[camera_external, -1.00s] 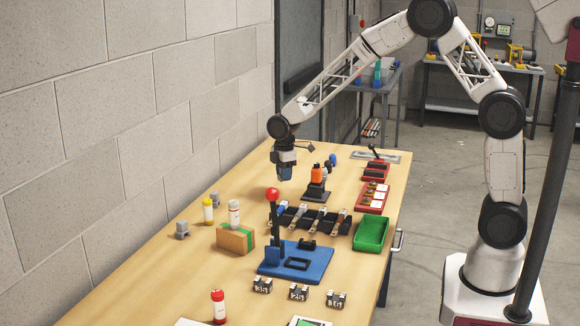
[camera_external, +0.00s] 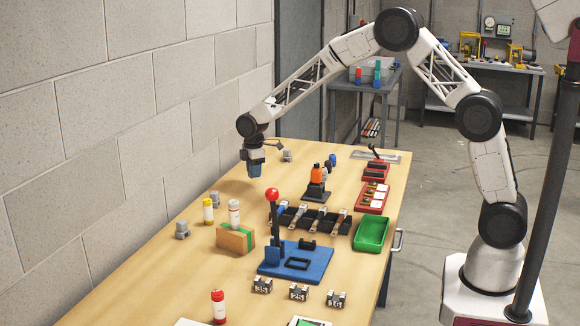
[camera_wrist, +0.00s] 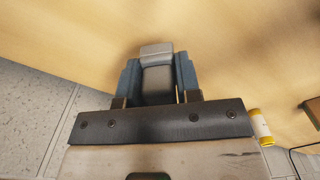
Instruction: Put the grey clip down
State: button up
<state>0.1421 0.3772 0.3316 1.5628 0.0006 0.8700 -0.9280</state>
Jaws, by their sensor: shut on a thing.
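My gripper (camera_external: 255,172) has blue fingers and hangs pointing down over the far left part of the table, near the wall. In the wrist view, my gripper (camera_wrist: 158,78) is shut on a grey clip (camera_wrist: 157,76), which sits between the two blue fingers. Bare wood lies around and beyond the clip in that view. In the external view the held clip is hidden by the fingers, and I cannot tell its exact height above the table. Other grey clips stand on the table: one at the back (camera_external: 287,156) and two by the wall (camera_external: 182,229) (camera_external: 214,197).
An orange and black device (camera_external: 317,183) is right of my gripper. A red-knobbed lever on a blue base (camera_external: 310,262) stands in front. The wood (camera_external: 225,178) under my gripper is clear.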

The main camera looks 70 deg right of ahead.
aim_at(248, 185)
jog(key=shift+w+d+f, duration=0.1)
jog(key=shift+w+d, duration=0.1)
jog(key=shift+w, duration=1.25)
jog(key=shift+f, duration=0.1)
jog(key=shift+f, duration=1.65)
jog(key=shift+f, duration=0.15)
jog(key=o, duration=0.9)
notch_tip(248, 185, up, 12)
jog(key=shift+r, duration=0.15)
